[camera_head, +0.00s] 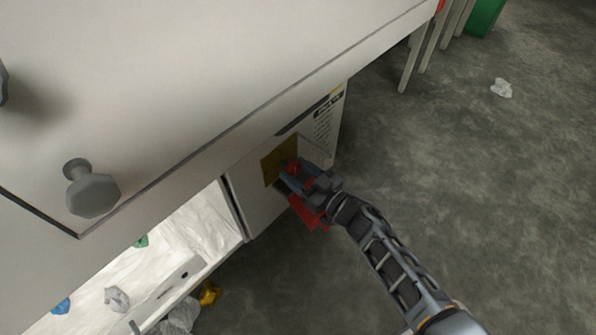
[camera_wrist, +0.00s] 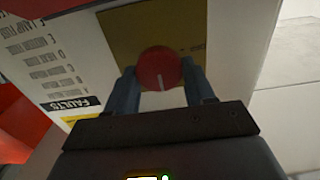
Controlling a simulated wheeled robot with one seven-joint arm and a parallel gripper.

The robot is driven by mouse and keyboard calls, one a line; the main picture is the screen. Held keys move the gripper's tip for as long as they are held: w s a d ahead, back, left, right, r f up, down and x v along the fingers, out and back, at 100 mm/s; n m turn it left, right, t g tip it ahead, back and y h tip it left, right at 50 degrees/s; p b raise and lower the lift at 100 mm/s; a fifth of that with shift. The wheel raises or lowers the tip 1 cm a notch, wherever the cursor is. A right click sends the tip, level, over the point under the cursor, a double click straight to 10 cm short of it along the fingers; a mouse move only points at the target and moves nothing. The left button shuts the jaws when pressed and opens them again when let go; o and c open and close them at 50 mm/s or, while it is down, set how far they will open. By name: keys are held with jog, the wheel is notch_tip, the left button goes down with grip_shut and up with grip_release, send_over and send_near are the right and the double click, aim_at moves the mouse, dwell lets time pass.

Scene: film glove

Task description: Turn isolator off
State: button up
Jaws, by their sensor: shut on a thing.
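The isolator is a red round knob (camera_wrist: 159,68) with a pale line on its face, set on a yellow plate (camera_wrist: 120,27) on the side of a white cabinet. In the wrist view the pale line points down toward my gripper. In the head view the knob (camera_head: 291,168) and yellow plate (camera_head: 272,166) show on the cabinet's lower panel, partly covered by my gripper (camera_head: 294,176). In the wrist view my gripper (camera_wrist: 160,82) has one finger on each side of the knob and is shut on it. Any lettering beside the knob is too blurred to read.
A white label with a dark "FAULTS" strip (camera_wrist: 70,103) is beside the plate. The large white cabinet (camera_head: 200,70) overhangs the panel. An open lit compartment (camera_head: 200,220) with several scraps is at lower left. Grey floor (camera_head: 480,190) at right is mostly clear.

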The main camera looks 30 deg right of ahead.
jog(key=c, duration=0.3)
jog(key=shift+n, duration=0.3)
jog(key=n, duration=0.3)
jog(key=shift+a, duration=0.1)
jog(key=n+b, duration=0.1)
jog(key=n, duration=0.4)
jog(key=shift+f, duration=0.15)
jog(key=n+b, duration=0.2)
jog(key=n, duration=0.2)
jog(key=shift+a+f+n, duration=0.1)
jog(key=shift+n, duration=0.2)
jog(key=shift+s+f+n+b, duration=0.1)
jog(key=shift+n+b, duration=0.7)
jog(key=shift+n, duration=1.5)
jog(key=shift+a, duration=0.1)
